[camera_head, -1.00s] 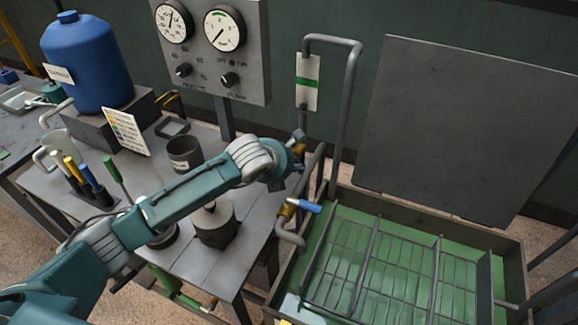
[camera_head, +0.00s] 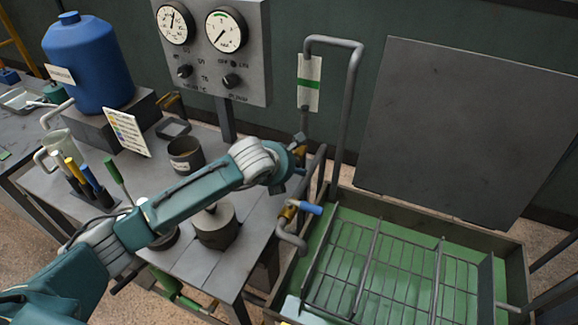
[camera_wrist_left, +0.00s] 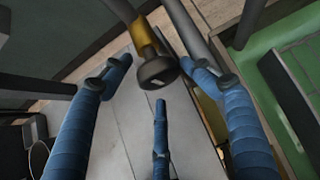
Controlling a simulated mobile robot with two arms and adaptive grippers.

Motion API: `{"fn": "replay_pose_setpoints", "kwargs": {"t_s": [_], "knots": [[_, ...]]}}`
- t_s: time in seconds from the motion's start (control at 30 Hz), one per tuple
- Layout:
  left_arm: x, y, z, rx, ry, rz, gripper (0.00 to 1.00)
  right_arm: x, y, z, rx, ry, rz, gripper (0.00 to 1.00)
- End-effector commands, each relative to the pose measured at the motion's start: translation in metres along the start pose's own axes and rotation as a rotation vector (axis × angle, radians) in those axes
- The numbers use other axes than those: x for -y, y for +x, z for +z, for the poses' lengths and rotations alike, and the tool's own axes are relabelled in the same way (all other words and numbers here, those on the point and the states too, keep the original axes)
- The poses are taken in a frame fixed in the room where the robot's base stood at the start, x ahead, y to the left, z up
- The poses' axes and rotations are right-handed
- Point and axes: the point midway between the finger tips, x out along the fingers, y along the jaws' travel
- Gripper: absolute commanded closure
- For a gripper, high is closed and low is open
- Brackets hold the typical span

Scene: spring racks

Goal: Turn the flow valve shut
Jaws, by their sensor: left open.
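A brass valve with a dark round knob (camera_wrist_left: 158,70) sits on a grey pipe in the left wrist view. In the head view its brass part (camera_head: 299,150) shows just beyond my left gripper (camera_head: 296,172). That gripper is open, its blue fingers (camera_wrist_left: 160,82) spread around the knob with visible gaps; I cannot tell whether any finger touches it. In the head view my wrist hides most of the fingers. A second brass valve with a blue lever (camera_head: 305,207) is lower on the pipework. Which one is the flow valve is not marked. My right gripper is out of view.
A green tray with a wire rack (camera_head: 400,270) lies right of the pipes, with a dark upright panel (camera_head: 470,125) behind. A gauge panel (camera_head: 212,60) stands at the back. The table (camera_head: 205,262) holds cups and a tool holder. A bent grey pipe (camera_head: 354,80) rises beside the valves.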

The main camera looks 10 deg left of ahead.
Motion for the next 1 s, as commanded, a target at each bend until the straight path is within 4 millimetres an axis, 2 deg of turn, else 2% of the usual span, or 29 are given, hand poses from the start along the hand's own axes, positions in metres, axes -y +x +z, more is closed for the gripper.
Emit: {"fn": "replay_pose_setpoints", "kwargs": {"t_s": [0.27,0.7,1.0], "knots": [[0.003,-0.01,0.005,0.011,-0.001,-0.007,0.38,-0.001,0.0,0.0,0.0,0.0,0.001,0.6],[-0.001,-0.07,0.001,0.003,-0.001,-0.001,0.38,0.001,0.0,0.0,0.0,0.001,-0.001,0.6],[-0.001,-0.08,0.0,0.0,-0.001,0.0,0.38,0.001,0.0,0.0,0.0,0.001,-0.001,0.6]]}}
